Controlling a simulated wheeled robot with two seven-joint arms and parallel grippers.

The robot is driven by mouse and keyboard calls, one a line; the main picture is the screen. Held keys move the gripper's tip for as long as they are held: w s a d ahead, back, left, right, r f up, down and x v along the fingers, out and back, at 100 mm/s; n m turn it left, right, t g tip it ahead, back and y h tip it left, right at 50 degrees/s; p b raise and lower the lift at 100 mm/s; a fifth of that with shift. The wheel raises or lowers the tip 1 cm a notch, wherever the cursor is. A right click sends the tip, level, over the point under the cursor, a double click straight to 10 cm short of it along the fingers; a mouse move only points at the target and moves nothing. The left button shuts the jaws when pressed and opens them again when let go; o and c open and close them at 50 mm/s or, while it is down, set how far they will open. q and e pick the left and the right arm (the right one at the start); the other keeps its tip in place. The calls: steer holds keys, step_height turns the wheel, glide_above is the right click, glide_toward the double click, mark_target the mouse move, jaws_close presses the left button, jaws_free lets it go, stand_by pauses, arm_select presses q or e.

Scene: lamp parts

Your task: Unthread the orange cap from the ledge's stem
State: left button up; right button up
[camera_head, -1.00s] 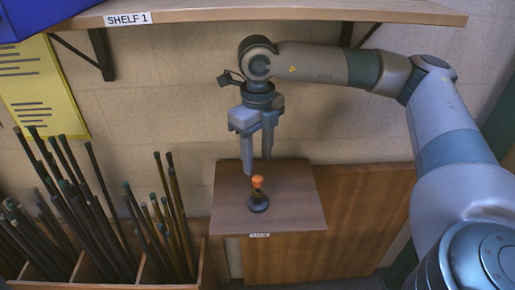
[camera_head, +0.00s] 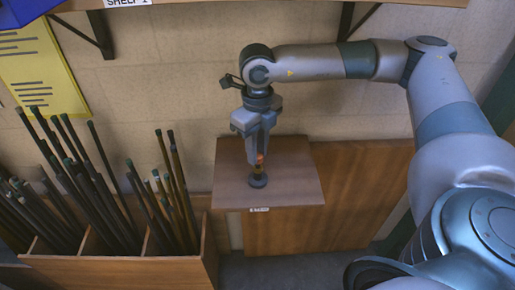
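The orange cap (camera_head: 260,159) sits on top of a short dark upright stem (camera_head: 258,180) with a round base. The stem stands on the brown wooden ledge (camera_head: 295,185). My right gripper (camera_head: 257,158) points down from above, with its fingertips at the height of the cap. The fingers partly cover the cap, and the gap between them looks narrow. I cannot tell whether they press on the cap or only stand around it. My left gripper is not in view.
A wooden bin (camera_head: 120,270) with several dark rods (camera_head: 105,175) stands to the left of the ledge. A shelf (camera_head: 250,3) runs along the top, with dark brackets (camera_head: 98,32) below it. A yellow sheet (camera_head: 35,70) hangs on the wall.

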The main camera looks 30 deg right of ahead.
jaws_close()
steer(key=shift+n, duration=0.3)
steer(key=shift+n+b, duration=1.95)
steer(key=shift+n, duration=0.75)
steer(key=shift+r+n, duration=0.15)
steer(key=shift+n, duration=0.35)
